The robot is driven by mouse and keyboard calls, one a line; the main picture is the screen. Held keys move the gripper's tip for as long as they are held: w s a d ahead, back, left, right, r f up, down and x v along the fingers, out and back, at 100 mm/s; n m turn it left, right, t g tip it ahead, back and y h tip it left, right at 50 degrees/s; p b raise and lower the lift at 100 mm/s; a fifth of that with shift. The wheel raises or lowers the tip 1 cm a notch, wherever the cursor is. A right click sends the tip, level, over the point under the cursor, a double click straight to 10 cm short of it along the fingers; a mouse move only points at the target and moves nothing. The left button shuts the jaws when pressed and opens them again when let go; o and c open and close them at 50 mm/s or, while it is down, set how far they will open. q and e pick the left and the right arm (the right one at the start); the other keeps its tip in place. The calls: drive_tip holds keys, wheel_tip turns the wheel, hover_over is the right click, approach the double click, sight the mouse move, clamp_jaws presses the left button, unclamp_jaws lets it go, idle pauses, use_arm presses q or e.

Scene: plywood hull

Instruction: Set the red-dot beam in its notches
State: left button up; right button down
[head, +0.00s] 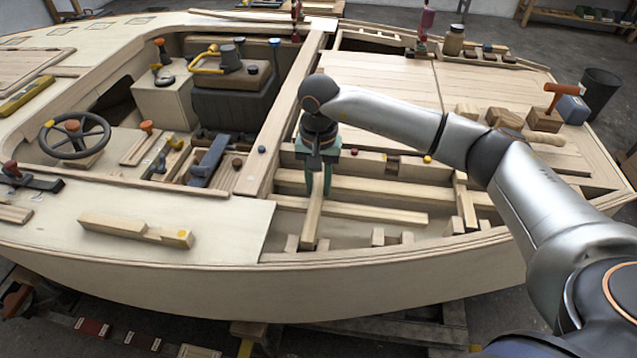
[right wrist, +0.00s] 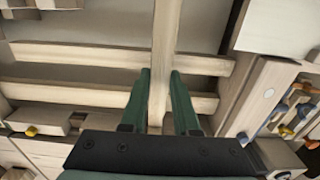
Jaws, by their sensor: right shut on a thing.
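My right gripper (head: 316,178) has green fingers pointing down and is shut on a pale wooden beam (head: 312,217). In the right wrist view the beam (right wrist: 165,50) runs lengthwise between the two fingers (right wrist: 160,85). No red dot shows on it; its far part is hidden by the gripper. Its near end appears between two small blocks (head: 292,243) at the hull's front edge. I cannot tell whether it rests on the bottom. A red dot (head: 354,151) marks the rear ledge just right of the gripper. My left gripper is out of view.
A loose beam with a yellow dot (head: 130,228) lies on the front deck (head: 60,215). Lengthwise strips (head: 375,212) cross the open bay. Another block pair (head: 377,236) and a yellow dot (head: 427,158) are to the right. A blue dot (head: 262,149) is left.

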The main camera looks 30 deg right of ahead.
drive_tip(key=shift+f+b, duration=0.45)
drive_tip(key=shift+f, duration=0.15)
drive_tip(key=c, duration=0.6)
unclamp_jaws()
drive_tip(key=shift+c, duration=0.2)
drive_tip(key=shift+o, duration=0.3)
wheel_tip(320, 180, up, 12)
drive_tip(key=shift+r+p, duration=0.25)
drive_tip(key=shift+p, duration=0.15)
